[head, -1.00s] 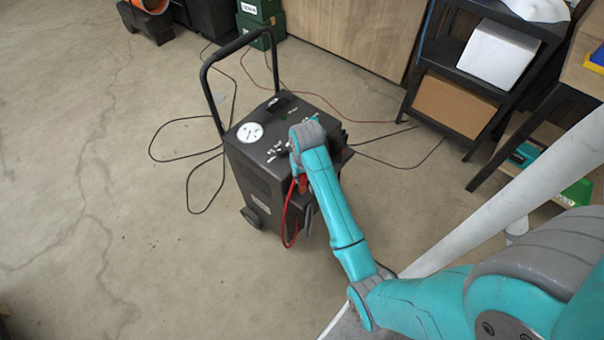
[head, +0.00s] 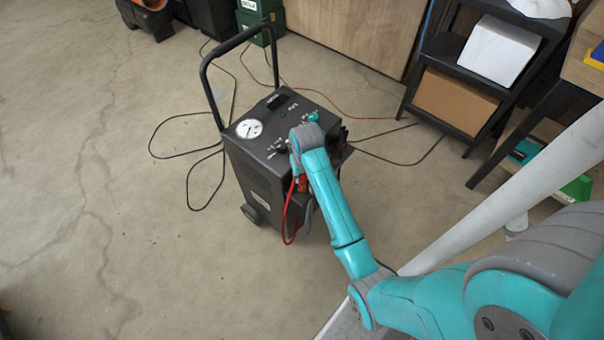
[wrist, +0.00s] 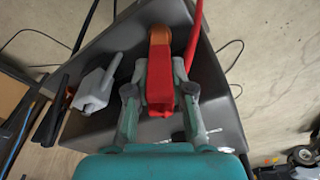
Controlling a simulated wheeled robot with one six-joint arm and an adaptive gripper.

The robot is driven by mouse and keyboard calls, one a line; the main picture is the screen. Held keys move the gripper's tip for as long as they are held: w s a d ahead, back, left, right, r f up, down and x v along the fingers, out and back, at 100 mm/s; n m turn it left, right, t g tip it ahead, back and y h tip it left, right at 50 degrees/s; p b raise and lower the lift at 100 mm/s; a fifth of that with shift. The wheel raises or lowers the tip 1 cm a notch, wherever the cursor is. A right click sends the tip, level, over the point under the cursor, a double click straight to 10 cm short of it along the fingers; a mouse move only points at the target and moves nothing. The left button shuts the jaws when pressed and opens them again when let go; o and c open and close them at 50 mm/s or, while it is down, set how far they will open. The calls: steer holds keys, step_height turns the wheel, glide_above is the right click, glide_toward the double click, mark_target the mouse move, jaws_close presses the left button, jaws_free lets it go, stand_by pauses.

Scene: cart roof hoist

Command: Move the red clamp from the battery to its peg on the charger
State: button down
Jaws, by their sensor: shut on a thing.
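The red clamp (wrist: 160,92) is between the two fingers of my gripper (wrist: 160,68) in the wrist view, and the fingers are shut on it. Its orange-brown end (wrist: 160,36) points away from my palm, against the dark side of the charger. In the head view only a little of the red clamp (head: 302,183) shows beside my arm. The black charger (head: 262,165) stands on the floor with a dial on top. My arm hides the gripper there. I cannot tell whether the clamp is on a peg. The battery cannot be made out.
A red cable (wrist: 193,35) runs from beside the clamp. A pale grey clamp-like part (wrist: 96,88) lies left of my gripper. A black shelf with boxes (head: 455,100) stands to the right. Thin cables cross the floor.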

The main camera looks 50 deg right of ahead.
steer(key=shift+f, duration=0.1)
steer(key=c, duration=0.9)
jaws_free()
steer(key=shift+c, duration=0.2)
steer(key=r, duration=0.5)
steer(key=s+r, duration=0.1)
steer(key=r, duration=0.1)
steer(key=shift+a+r, duration=0.15)
steer(key=shift+a, duration=0.15)
